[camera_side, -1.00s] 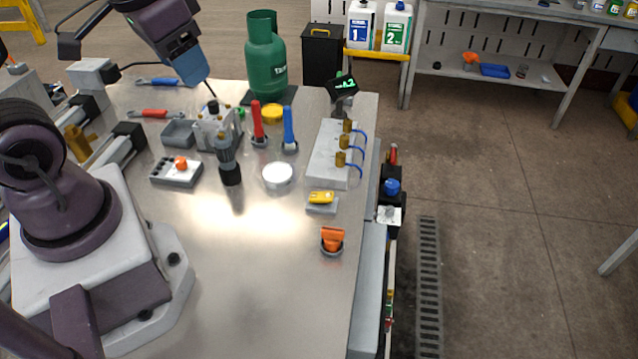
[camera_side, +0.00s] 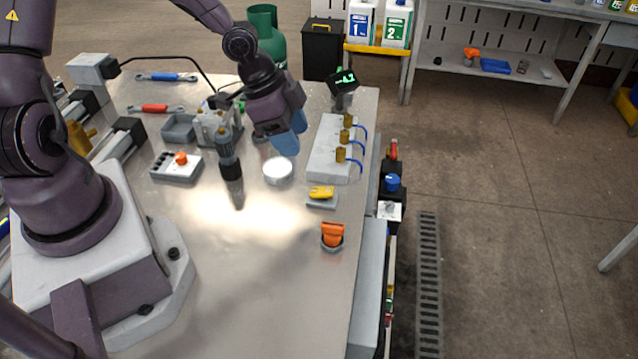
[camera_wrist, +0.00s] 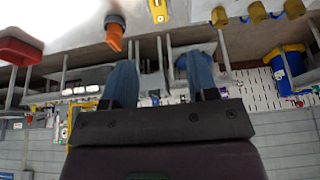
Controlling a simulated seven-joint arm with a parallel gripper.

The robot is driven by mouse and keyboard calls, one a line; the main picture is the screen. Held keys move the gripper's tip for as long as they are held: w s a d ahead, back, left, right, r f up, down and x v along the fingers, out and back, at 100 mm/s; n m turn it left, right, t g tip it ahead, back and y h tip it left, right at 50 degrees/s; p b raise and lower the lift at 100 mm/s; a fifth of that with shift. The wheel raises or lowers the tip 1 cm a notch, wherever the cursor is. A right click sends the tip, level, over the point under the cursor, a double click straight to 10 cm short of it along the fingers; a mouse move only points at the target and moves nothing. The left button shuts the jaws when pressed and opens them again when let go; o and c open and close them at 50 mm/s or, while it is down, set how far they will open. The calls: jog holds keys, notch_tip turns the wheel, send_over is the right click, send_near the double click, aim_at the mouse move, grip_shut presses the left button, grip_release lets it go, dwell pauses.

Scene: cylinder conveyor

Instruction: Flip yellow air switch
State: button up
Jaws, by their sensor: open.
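The yellow air switch (camera_side: 322,192) sits on a small grey base (camera_side: 321,203) near the right edge of the metal table in the side view. It also shows at the top of the wrist view (camera_wrist: 158,10), beyond my fingers. My gripper (camera_side: 287,146) is above the table, up and to the left of the switch in the side view, and apart from it. In the wrist view its two blue fingers (camera_wrist: 160,80) are spread with nothing between them. In the side view the arm hides part of the table behind it.
An orange switch (camera_side: 332,234) stands in front of the yellow one. A grey block with brass valves and blue hoses (camera_side: 330,150) lies behind it. A white round dish (camera_side: 278,170) and a dark upright tool (camera_side: 229,160) stand to the left. The front middle table is clear.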

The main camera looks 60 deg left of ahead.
aim_at(322, 190)
jog(key=x, duration=1.2)
jog(key=shift+f, duration=0.3)
